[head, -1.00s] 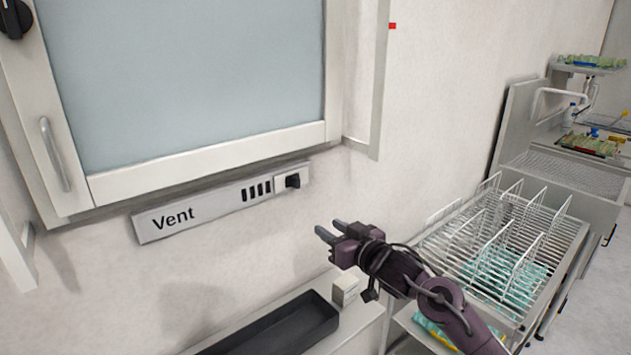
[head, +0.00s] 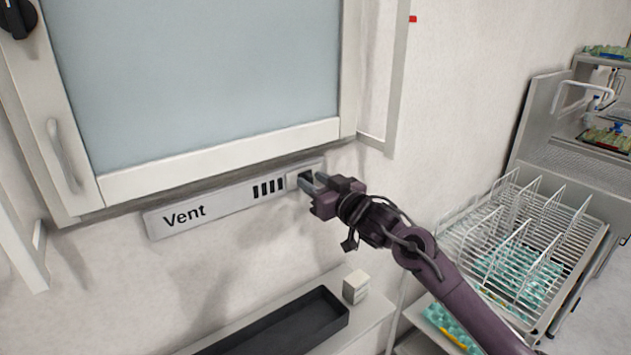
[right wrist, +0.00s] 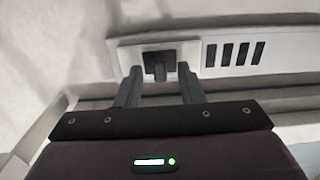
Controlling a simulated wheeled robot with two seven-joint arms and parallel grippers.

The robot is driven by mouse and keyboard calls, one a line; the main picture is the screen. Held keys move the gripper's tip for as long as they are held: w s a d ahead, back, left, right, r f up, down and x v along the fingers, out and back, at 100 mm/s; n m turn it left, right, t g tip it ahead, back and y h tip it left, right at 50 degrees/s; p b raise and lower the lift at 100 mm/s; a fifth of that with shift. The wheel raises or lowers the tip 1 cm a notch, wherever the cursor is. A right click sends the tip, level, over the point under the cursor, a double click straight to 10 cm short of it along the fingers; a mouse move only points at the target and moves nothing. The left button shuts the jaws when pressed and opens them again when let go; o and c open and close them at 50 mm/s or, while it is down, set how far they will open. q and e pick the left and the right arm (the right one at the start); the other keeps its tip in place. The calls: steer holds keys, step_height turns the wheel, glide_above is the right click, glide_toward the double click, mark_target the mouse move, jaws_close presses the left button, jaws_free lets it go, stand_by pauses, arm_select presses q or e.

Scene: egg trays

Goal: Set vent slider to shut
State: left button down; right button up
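The vent panel (head: 232,202) is a pale strip marked "Vent" under the window, with several dark slots (head: 268,187). The black slider knob (right wrist: 158,66) sits on a white plate at the panel's right end in the head view, just beyond the slots. My right gripper (head: 312,180) is at that end, and its fingers partly hide the knob in the head view. In the right wrist view the gripper (right wrist: 160,72) is open, with one finger on each side of the knob and gaps showing. My left gripper is not in view.
A window (head: 200,75) with a pale frame is above the panel. Below are a shelf with a black tray (head: 285,330) and a small white box (head: 355,286). A wire rack (head: 525,250) stands at the right. The wall between is clear.

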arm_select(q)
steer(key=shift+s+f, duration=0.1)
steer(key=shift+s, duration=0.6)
arm_select(e)
jaws_close()
glide_toward(269, 187)
steer(key=x, duration=0.5)
steer(key=shift+w+a, duration=0.1)
steer(key=shift+a, duration=0.05)
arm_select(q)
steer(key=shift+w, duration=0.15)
arm_select(e)
jaws_free()
steer(key=shift+r, duration=0.1)
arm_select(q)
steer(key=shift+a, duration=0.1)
